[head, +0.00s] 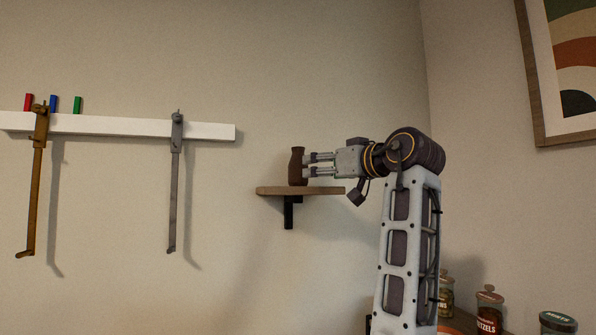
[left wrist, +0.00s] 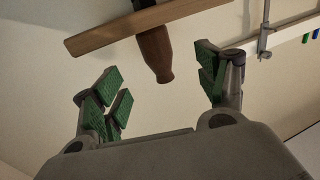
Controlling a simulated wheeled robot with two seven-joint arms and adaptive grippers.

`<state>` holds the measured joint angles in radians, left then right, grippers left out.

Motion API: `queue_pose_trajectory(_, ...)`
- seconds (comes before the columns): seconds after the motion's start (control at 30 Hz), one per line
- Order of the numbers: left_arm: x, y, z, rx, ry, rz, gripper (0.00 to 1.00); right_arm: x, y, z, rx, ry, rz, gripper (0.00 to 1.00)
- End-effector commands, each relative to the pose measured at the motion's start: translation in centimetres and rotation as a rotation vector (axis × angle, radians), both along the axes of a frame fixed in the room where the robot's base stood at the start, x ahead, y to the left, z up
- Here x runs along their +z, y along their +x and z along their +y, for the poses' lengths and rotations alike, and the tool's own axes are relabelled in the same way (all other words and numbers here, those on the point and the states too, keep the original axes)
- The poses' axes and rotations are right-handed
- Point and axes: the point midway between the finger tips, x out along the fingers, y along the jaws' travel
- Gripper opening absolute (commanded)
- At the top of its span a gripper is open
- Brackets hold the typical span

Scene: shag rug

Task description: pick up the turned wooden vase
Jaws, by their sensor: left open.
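The turned wooden vase (head: 297,167) is dark brown with a narrow neck. It stands upright on a small wooden wall shelf (head: 272,190). My left gripper (head: 308,165) is open and points left, its fingertips close at the vase's right side. In the left wrist view, which is upside down, the vase (left wrist: 155,54) lies between and ahead of the two spread green-padded fingers. A gap shows between it and the pads on each side. I cannot tell whether any fingertip touches it. My right gripper is in neither view.
A white wall rail (head: 140,127) carries a gold clamp (head: 38,150), a grey clamp (head: 175,145) and small coloured blocks. A framed picture (head: 565,75) hangs at right. Jars (head: 489,310) stand below right. The wall between rail and shelf is clear.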

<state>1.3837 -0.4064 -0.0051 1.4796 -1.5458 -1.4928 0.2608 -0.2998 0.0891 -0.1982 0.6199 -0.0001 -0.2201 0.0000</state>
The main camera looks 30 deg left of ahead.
Motion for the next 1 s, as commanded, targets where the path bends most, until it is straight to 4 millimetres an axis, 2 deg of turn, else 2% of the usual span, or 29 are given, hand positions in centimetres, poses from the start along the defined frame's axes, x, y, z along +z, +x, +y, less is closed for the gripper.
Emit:
queue_pose_trajectory(0.43, 0.1, 2.3, 4.7, 0.001, -0.001, 0.002, 0.73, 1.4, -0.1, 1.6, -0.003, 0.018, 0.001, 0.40)
queue_pose_trajectory(0.6, 0.1, 3.1, 6.5, 0.001, 0.000, 0.001, 0.73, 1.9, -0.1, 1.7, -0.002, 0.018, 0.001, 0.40)
queue_pose_trajectory(0.77, 0.0, 3.5, 7.3, 0.001, -0.001, 0.000, 0.73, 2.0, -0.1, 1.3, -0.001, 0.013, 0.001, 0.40)
queue_pose_trajectory(1.0, 0.0, 3.6, 7.3, 0.001, -0.001, 0.000, 0.73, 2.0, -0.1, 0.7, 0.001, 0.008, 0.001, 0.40)
